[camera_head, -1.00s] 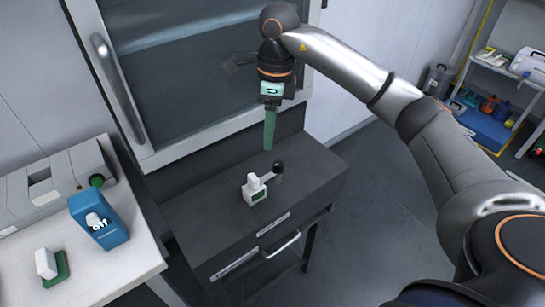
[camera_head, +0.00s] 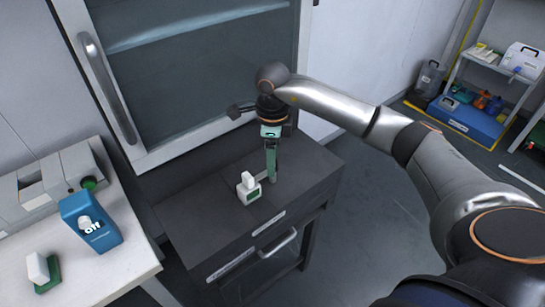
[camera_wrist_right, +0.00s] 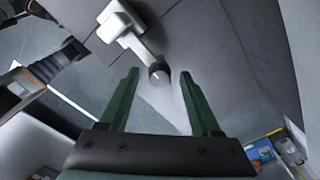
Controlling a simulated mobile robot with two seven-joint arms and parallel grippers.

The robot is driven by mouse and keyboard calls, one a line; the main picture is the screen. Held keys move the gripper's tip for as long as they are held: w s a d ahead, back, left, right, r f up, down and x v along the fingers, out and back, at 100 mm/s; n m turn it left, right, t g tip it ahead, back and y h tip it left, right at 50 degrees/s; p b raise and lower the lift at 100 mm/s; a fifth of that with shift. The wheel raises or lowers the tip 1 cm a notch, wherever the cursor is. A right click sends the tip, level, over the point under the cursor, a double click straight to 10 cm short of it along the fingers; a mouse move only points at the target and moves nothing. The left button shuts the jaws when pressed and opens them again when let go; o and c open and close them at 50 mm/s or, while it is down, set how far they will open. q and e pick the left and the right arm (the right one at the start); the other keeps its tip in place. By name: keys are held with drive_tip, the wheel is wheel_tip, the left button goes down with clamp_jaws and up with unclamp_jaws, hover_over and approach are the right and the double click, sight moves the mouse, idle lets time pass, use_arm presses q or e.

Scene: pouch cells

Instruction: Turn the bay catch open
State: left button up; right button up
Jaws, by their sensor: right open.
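My right gripper (camera_head: 271,178), with green fingers, points down beside the block and hides the knob in the head view. In the right wrist view the fingers (camera_wrist_right: 159,78) are apart, with the knob in line between their tips. I cannot tell whether they touch it. My left gripper is not in view.
The dark cabinet (camera_head: 195,220) has a front drawer handle (camera_head: 279,243). A white table (camera_head: 110,262) at left holds a blue box marked "Off" (camera_head: 90,222) and a green-and-white piece (camera_head: 44,272). A glass-fronted enclosure (camera_head: 200,70) stands behind.

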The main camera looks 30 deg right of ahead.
clamp_jaws()
idle(0.6)
